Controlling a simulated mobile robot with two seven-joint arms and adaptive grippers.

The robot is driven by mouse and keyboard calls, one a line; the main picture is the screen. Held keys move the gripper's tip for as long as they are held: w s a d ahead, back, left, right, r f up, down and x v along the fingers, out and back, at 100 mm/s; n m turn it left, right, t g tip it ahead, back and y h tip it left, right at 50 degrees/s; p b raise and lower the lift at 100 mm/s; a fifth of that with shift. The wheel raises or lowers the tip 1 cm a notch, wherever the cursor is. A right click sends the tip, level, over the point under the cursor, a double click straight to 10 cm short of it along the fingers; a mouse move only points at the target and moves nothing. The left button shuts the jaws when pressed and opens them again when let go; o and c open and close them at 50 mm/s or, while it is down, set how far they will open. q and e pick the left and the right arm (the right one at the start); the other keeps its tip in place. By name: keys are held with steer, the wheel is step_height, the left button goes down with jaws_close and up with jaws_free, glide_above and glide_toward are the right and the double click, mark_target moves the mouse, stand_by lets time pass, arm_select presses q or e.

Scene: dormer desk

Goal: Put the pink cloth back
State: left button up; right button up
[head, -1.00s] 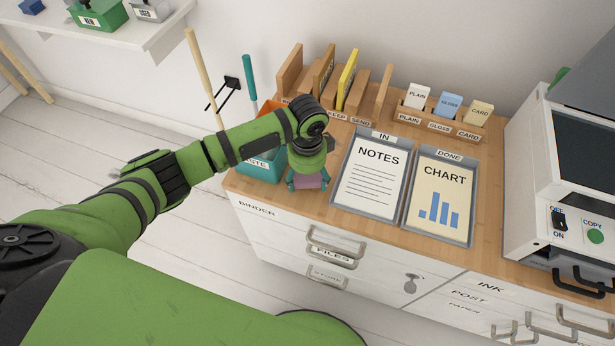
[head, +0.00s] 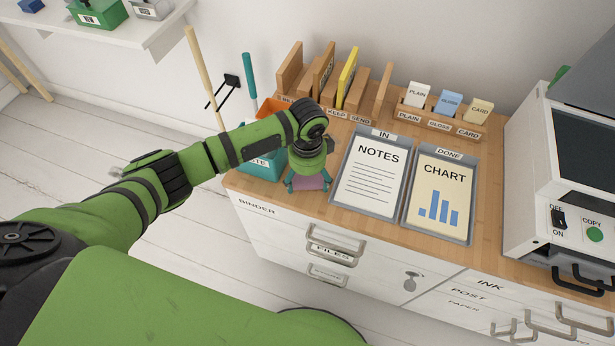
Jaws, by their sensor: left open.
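The pink cloth (head: 311,181) is at the front left of the wooden desk top, left of the NOTES tray. My left gripper (head: 308,184) is directly over it, pointing down, with its teal fingers open on either side of the cloth. The gripper and wrist hide part of the cloth, and I cannot tell whether the fingers touch it. My right gripper is not in view.
Beside the gripper stand a teal bin (head: 262,166) and an orange bin (head: 268,110), partly hidden by my arm. The IN tray (head: 334,199) and DONE tray (head: 407,229) lie to the right. Upright files (head: 323,68), a card holder (head: 437,124) and a copier (head: 540,190) stand farther off.

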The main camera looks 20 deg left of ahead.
mark_target(307, 181)
arm_select(q)
step_height(307, 181, up, 12)
stand_by(0.4)
